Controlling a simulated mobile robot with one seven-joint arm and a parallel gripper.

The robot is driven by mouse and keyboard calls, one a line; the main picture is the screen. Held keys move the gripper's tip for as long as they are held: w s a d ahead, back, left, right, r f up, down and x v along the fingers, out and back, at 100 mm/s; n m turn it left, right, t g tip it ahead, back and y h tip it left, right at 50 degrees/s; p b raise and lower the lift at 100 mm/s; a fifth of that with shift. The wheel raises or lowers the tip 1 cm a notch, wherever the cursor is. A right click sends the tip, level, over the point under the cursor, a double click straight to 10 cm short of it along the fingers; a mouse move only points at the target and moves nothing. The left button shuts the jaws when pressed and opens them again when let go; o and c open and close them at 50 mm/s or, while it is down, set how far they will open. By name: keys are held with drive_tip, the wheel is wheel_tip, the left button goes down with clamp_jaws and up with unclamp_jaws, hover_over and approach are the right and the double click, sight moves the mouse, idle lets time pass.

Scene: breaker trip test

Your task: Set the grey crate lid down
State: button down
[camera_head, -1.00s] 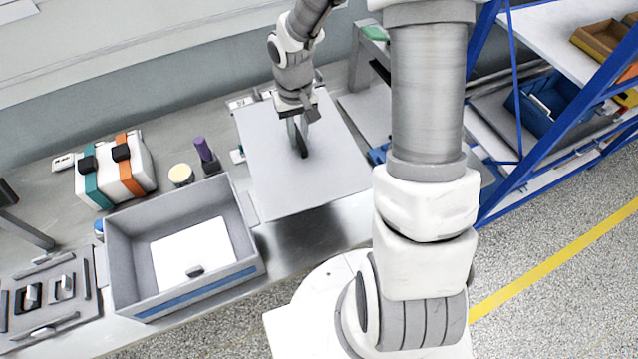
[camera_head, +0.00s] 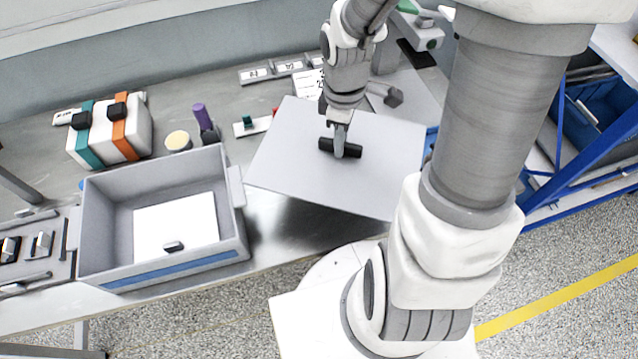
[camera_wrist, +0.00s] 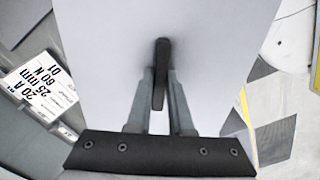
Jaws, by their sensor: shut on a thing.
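The grey crate lid (camera_head: 285,165) is a flat square panel with a dark bar handle (camera_head: 325,146) in its middle. My gripper (camera_head: 340,152) is shut on that handle from above. In the wrist view the fingers (camera_wrist: 160,85) close on the handle and the lid (camera_wrist: 100,40) fills most of the picture. The lid appears held above the bench, right of the open grey crate (camera_head: 240,215), with its front edge over the bench's front edge. The height of the gap below it cannot be told.
A white case with teal and orange straps (camera_head: 110,135), a purple-topped item (camera_head: 201,115) and a yellow-topped jar (camera_head: 178,141) stand behind the crate. Labelled holders (camera_head: 288,66) lie behind the lid. A blue rack (camera_head: 600,130) stands at the right. Bare bench (camera_head: 275,235) shows beside the crate.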

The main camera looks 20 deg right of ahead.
sight(353, 175)
drive_tip(key=s+f+n+b, duration=0.1)
drive_tip(key=s+n, duration=0.1)
drive_tip(key=s+f+n+b, duration=0.1)
drive_tip(key=s+n, duration=0.1)
drive_tip(key=s+f+n+b, duration=0.1)
drive_tip(key=s+n+b, duration=0.1)
drive_tip(key=shift+d+f+n, duration=0.25)
drive_tip(key=shift+d+n, duration=0.05)
drive_tip(key=shift+d, duration=0.05)
drive_tip(key=shift+f, duration=0.15)
drive_tip(key=w+a+f, duration=0.1)
drive_tip(key=w+f, duration=0.1)
drive_tip(key=w, duration=0.1)
drive_tip(key=w+a+f+b, duration=0.1)
drive_tip(key=w+f, duration=0.1)
drive_tip(key=w, duration=0.2)
drive_tip(key=w+a+f+b, duration=0.1)
drive_tip(key=w+f, duration=0.1)
drive_tip(key=w, duration=0.1)
drive_tip(key=shift+w+a+f, duration=0.35)
drive_tip(key=shift+f+b, duration=0.65)
drive_tip(key=shift+f, duration=1.35)
drive_tip(key=shift+f, duration=0.1)
drive_tip(key=shift+f, duration=0.15)
drive_tip(key=c, duration=0.8)
unclamp_jaws()
